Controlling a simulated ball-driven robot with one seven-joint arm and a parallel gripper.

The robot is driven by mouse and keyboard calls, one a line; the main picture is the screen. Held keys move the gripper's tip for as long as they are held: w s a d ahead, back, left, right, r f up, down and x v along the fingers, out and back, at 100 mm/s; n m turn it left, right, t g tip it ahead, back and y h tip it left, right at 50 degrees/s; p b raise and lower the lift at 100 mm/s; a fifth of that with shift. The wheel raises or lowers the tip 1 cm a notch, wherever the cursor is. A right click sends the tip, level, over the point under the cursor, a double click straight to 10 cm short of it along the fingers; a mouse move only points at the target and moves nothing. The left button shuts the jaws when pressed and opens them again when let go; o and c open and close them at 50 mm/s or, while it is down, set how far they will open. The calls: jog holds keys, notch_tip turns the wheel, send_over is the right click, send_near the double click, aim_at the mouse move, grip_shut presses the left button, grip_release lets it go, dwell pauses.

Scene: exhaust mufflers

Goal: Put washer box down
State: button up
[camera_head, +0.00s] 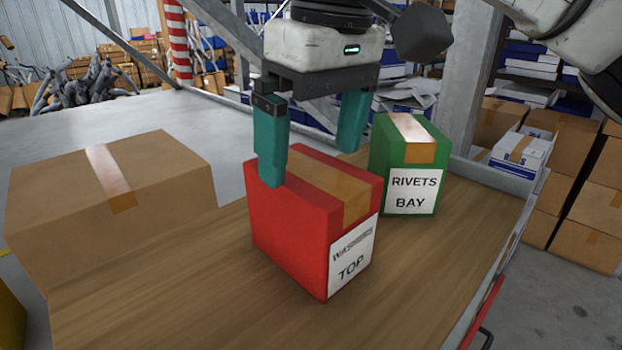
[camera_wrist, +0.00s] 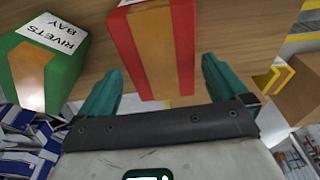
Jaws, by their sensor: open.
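The red washer box (camera_head: 297,232), with brown tape on top and a white label reading WASHERS TOP, stands upright on the wooden table (camera_head: 190,290). My gripper (camera_head: 312,165) is open above the box, its teal fingers apart near the box's upper part. One finger overlaps the near left edge of the box in the head view; the other is behind it. In the wrist view the red box (camera_wrist: 125,45) lies between and beyond the two fingers (camera_wrist: 160,85), with a visible gap on each side.
A green box (camera_head: 385,165) labelled RIVETS BAY stands just behind and right of the red box. A large cardboard box (camera_head: 60,205) occupies the left of the table. Bare wood lies in front of the red box and to its right.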

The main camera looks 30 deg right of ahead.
jog(key=r, duration=0.4)
jog(key=s+r, duration=0.1)
jog(key=r, duration=0.1)
jog(key=shift+d+r, duration=0.1)
jog(key=shift+r, duration=0.05)
dwell(0.3)
